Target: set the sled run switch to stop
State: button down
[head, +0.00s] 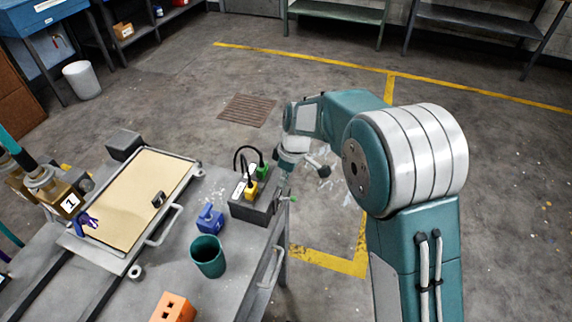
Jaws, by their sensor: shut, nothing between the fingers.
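The sled is a framed tray (150,268) with a tan panel, on the bench rails. My gripper (288,176) is shut and empty, just beyond the box; its fingers are small and partly hidden. I see no clear contact with the box.
Spray heads on a numbered brass block (69,205) are at left. Open floor lies beyond the bench.

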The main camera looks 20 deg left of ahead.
aim_at(288, 199)
jog(key=shift+s+d+f, duration=0.2)
jog(key=shift+d+f, duration=0.35)
jog(key=shift+f, duration=0.05)
jog(key=shift+s+d+f, duration=0.2)
jog(key=shift+d+f, duration=0.3)
jog(key=shift+f, duration=0.05)
jog(key=shift+d+f+y, duration=0.25)
jog(key=shift+d+y, duration=0.15)
jog(key=shift+y, duration=0.5)
jog(key=shift+d+f+y, duration=0.3)
jog(key=shift+y, duration=0.3)
jog(key=shift+s+d+f, duration=0.1)
jog(key=shift+d+f, duration=0.2)
jog(key=shift+f, duration=0.2)
jog(key=shift+d+f, duration=0.25)
jog(key=shift+f, duration=0.2)
jog(key=shift+a, duration=0.1)
jog(key=shift+a+r, duration=0.4)
jog(key=shift+a, duration=0.2)
jog(key=shift+r, duration=0.1)
